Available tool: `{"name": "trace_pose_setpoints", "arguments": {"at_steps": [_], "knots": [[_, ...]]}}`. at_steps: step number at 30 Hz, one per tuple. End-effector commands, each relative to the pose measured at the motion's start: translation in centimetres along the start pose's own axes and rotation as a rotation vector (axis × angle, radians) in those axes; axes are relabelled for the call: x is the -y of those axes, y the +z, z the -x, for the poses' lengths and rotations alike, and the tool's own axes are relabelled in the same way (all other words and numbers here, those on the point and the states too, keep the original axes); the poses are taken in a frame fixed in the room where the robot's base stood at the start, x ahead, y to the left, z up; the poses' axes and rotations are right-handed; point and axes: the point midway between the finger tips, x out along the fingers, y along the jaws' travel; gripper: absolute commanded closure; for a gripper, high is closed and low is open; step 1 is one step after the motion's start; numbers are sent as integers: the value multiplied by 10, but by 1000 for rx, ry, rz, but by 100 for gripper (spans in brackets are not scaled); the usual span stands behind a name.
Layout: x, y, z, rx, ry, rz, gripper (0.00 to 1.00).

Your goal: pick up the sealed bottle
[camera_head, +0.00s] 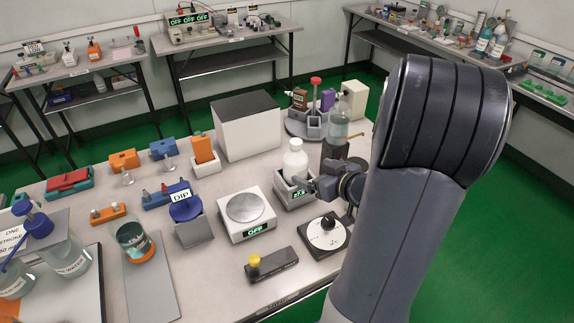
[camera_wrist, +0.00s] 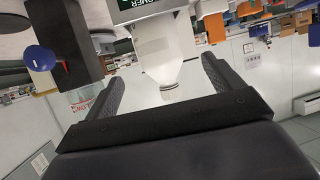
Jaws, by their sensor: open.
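My gripper (camera_head: 308,184) is open beside the bottle's right side, low near the holder's rim. In the wrist view, which looks upside down, the bottle (camera_wrist: 163,48) hangs from the top with its cap toward the open gripper (camera_wrist: 163,88). The two fingers lie on either side of the cap in the picture. I cannot tell whether they touch the bottle.
Left of the holder is a scale (camera_head: 245,212) reading OFF. A round black-and-white dial (camera_head: 326,234) sits in front of my gripper. A clear bottle (camera_head: 339,124) on a dark block stands behind it. A large white box with a dark top (camera_head: 248,135) is behind left.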

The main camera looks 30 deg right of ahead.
Motion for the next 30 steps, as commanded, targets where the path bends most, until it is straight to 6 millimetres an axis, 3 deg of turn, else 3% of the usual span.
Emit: {"name": "trace_pose_setpoints", "arguments": {"at_steps": [6, 13, 21, 30], "knots": [[1, 2, -35, 1, -3, 2, 12], [1, 1, -52, 1, -2, 2, 12], [0, 1, -91, 2, -1, 2, 12], [-1, 0, -97, 1, 1, 2, 12]]}}
